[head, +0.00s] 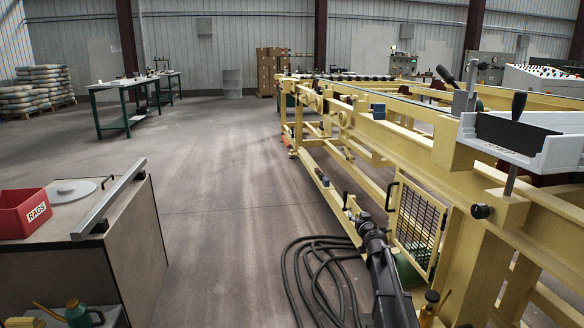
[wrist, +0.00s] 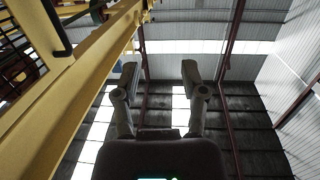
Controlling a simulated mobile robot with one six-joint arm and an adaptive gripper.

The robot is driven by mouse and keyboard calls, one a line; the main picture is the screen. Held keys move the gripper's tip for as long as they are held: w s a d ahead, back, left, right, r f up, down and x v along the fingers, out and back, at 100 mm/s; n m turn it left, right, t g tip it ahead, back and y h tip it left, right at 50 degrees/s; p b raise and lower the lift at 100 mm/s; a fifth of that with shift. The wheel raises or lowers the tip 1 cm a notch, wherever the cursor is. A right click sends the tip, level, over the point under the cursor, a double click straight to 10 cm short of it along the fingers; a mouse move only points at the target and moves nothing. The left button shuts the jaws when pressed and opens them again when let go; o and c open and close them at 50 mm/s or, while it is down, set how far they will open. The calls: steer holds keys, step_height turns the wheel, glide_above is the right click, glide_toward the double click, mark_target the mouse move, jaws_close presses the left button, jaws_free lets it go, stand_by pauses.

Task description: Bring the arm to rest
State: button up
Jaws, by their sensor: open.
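My gripper (wrist: 160,74) shows in the wrist view with its two fingers apart and nothing between them. The fingers point up toward the hall roof. In the head view a dark part of my arm (head: 388,275) stands at the lower middle, close beside the yellow machine frame (head: 425,178). The finger opening cannot be made out there. In the wrist view the yellow frame (wrist: 75,85) runs along the left of the gripper, apart from the fingers.
A black hose (head: 318,270) lies coiled on the floor left of my arm. A cabinet (head: 130,235) with a red rags bin (head: 22,213) stands at the left. A mesh guard (head: 416,228) hangs on the frame. The floor between cabinet and frame is otherwise clear.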

steer(key=s+a+f+n+g+y+p, duration=0.1)
steer(key=s+a+f+g, duration=0.1)
steer(key=s+a+g, duration=0.3)
steer(key=s+a+f+n+y+p, duration=0.1)
steer(key=s+a+f+y+p, duration=0.1)
steer(key=s, duration=0.5)
steer(key=s+a+f+n+g+y+p, duration=0.1)
steer(key=s+a+f+g, duration=0.1)
steer(key=s+a+g, duration=0.3)
steer(key=s+d+f+m+g+h+p, duration=0.1)
steer(key=s+d+m+g+h+p, duration=0.2)
steer(key=s, duration=1)
steer(key=s+d+m+g+h+p, duration=0.15)
steer(key=s+g, duration=0.25)
steer(key=s, duration=0.9)
step_height(320, 180, up, 37)
steer(key=p, duration=3.7)
steer(key=shift+w+f+h, duration=0.2)
steer(key=shift+w+h, duration=0.1)
steer(key=shift+h, duration=0.15)
steer(key=shift+d+n, duration=0.2)
steer(key=shift+n, duration=0.05)
